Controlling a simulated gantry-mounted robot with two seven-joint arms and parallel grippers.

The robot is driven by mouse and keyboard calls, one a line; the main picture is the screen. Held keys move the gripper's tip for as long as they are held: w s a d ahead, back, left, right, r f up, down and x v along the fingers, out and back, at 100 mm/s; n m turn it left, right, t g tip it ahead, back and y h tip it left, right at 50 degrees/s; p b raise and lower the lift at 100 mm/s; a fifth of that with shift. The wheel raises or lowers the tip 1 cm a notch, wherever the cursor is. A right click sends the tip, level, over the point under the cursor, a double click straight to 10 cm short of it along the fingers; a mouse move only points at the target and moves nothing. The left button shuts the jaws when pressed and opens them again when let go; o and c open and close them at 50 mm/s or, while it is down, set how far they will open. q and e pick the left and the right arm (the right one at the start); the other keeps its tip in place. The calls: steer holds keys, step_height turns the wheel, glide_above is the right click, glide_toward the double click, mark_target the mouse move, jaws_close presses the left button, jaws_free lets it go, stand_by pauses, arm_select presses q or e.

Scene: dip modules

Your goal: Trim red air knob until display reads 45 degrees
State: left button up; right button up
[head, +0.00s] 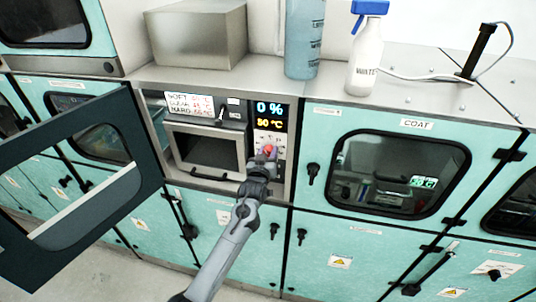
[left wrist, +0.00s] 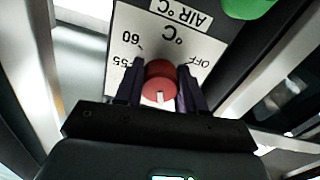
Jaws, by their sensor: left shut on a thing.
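The red air knob (head: 268,149) is on the narrow control panel right of the small oven-like chamber. In the left wrist view the red knob (left wrist: 161,82) sits between the two dark fingers of my left gripper (left wrist: 158,90), which is shut on it. A pale mark shows on the knob's face. The white dial plate (left wrist: 160,35) reads "AIR °C", with 55, 60 and OFF visible; the rest is hidden. In the head view my left gripper (head: 265,160) reaches the panel from below. The display (head: 269,115) shows 0 % in blue and a yellow temperature whose first digit is unclear, 80 or 30 °C.
A green knob (left wrist: 248,6) is close by in the left wrist view. A dark-framed open door (head: 75,215) stands at the left. A setting card (head: 190,103) is above the chamber. A spray bottle (head: 366,55) stands on the counter, and the COAT cabinet (head: 400,175) is at right.

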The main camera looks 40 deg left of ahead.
arm_select(q)
steer(key=shift+f+n+b, duration=0.1)
steer(key=shift+n+b, duration=0.2)
steer(key=shift+n, duration=1.1)
steer(key=o, duration=1.1)
steer(key=shift+c, duration=0.2)
steer(key=b+v, duration=0.2)
steer(key=v, duration=0.9)
steer(key=shift+w, duration=0.1)
